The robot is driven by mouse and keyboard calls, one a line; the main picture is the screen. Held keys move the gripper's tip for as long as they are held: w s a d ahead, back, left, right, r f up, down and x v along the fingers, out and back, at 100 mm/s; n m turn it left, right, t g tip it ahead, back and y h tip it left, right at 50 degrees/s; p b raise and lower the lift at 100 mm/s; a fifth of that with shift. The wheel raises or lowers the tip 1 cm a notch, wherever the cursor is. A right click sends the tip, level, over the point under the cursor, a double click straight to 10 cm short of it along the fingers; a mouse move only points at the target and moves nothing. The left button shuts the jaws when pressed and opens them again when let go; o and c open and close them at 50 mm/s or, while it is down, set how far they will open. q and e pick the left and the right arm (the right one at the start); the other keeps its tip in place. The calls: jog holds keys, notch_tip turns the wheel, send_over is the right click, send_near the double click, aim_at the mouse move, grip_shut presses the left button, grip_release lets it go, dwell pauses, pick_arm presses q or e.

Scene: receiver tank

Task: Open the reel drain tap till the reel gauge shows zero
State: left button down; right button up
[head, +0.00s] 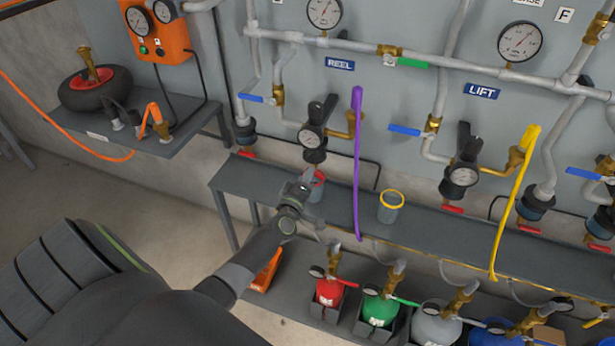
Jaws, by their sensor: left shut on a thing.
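The REEL label (340,65) is on the grey wall panel. Below it hangs a black regulator unit with a small round gauge (310,138); its needle is too small to read. The red reel drain tap (319,175) shows under this unit, partly hidden by my gripper. My left gripper (308,180) reaches up to it from the lower left and is shut on it, though the exact contact is hard to see. My right gripper is out of view.
A yellow-rimmed cup (391,209) stands on the grey shelf (440,235). A purple hose (357,160) hangs right of the reel unit, and a yellow hose (513,200) farther right. Several coloured cylinders stand below. A wheel (95,92) lies on the left shelf.

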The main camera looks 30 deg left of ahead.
pick_arm(q)
jog(key=shift+f+n, duration=0.1)
jog(key=shift+n, duration=2.2)
jog(key=c, duration=1.5)
grip_release()
